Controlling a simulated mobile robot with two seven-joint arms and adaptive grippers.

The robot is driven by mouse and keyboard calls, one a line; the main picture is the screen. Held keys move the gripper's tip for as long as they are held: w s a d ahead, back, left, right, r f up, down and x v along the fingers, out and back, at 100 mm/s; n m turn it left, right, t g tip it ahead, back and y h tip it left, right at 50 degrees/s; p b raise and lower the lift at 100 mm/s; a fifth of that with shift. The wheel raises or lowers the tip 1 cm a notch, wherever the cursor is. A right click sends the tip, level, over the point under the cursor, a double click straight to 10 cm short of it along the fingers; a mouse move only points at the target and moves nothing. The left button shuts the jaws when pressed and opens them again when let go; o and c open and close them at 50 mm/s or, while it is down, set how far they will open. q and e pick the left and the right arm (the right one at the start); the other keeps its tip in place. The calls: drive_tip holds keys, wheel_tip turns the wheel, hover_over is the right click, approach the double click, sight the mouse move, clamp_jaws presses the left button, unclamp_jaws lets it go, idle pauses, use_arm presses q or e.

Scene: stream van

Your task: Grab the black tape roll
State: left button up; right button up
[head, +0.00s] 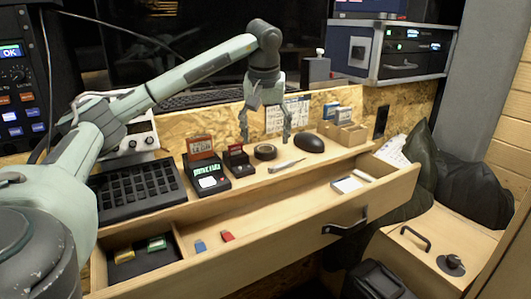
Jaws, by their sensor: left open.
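The black tape roll (265,152) lies flat on the wooden desk, between a small card reader (238,160) on its left and a black mouse (309,142) on its right. My left gripper (265,138) is open and points down above the tape roll. Its two fingers are spread to either side of the roll in the picture. Nothing is between the fingers, and I cannot tell the exact height of the fingertips over the roll. My right gripper is not in view.
A pen-like tool (286,166) lies in front of the roll. A device with a lit screen (206,172) and a black keypad (139,190) stand to the left. An open drawer (290,237) juts out below.

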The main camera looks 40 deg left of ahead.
use_arm(q)
drive_tip(key=x, duration=0.3)
drive_tip(key=shift+a+f, duration=0.1)
drive_tip(key=shift+f, duration=0.1)
drive_tip(key=c, duration=1.2)
